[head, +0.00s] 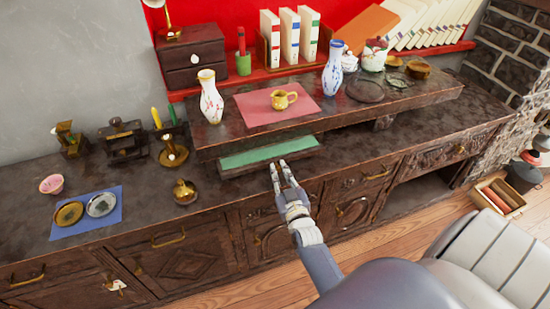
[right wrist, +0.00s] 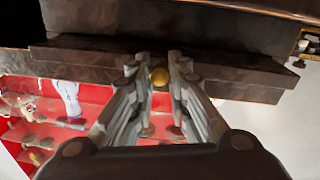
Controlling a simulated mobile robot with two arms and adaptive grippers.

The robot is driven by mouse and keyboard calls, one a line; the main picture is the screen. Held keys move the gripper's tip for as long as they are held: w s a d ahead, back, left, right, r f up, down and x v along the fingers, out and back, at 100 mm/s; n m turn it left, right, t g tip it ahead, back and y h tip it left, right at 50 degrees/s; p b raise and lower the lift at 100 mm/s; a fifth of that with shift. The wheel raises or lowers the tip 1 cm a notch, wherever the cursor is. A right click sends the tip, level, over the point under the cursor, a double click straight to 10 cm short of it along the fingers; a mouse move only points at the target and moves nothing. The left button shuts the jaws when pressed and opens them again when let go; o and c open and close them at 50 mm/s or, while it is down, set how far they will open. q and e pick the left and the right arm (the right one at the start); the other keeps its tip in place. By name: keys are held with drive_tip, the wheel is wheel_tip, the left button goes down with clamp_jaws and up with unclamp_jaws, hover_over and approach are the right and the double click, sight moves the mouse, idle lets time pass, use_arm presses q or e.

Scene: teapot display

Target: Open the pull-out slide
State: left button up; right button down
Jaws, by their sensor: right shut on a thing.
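The pull-out slide (head: 268,152) is a dark wooden tray with a green lining. It sticks out from under the raised shelf, so part of the lining shows. My right gripper (head: 279,166) is at its front edge, reaching up from below right. In the right wrist view, the fingers (right wrist: 160,72) are shut around a small round brass knob (right wrist: 160,77) at the dark wooden front (right wrist: 95,58). The knob is hidden behind the fingers in the head view. My left gripper is not in view.
The raised shelf (head: 215,135) above carries a white vase (head: 210,100), a blue-patterned vase (head: 332,70) and a yellow cup (head: 283,99) on a pink cloth. A brass pot (head: 185,191) stands on the cabinet top left of the slide. A white chair (head: 495,258) stands at lower right.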

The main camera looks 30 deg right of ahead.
use_arm(q)
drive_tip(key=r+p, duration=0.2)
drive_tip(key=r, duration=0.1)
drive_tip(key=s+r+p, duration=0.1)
drive_tip(key=p, duration=0.1)
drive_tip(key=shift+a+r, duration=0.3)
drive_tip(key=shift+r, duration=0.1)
use_arm(e)
drive_tip(key=d+v, duration=0.1)
drive_tip(key=v, duration=1.2)
drive_tip(key=shift+s, duration=0.45)
drive_tip(key=shift+r, duration=0.1)
drive_tip(key=c, duration=1.5)
unclamp_jaws()
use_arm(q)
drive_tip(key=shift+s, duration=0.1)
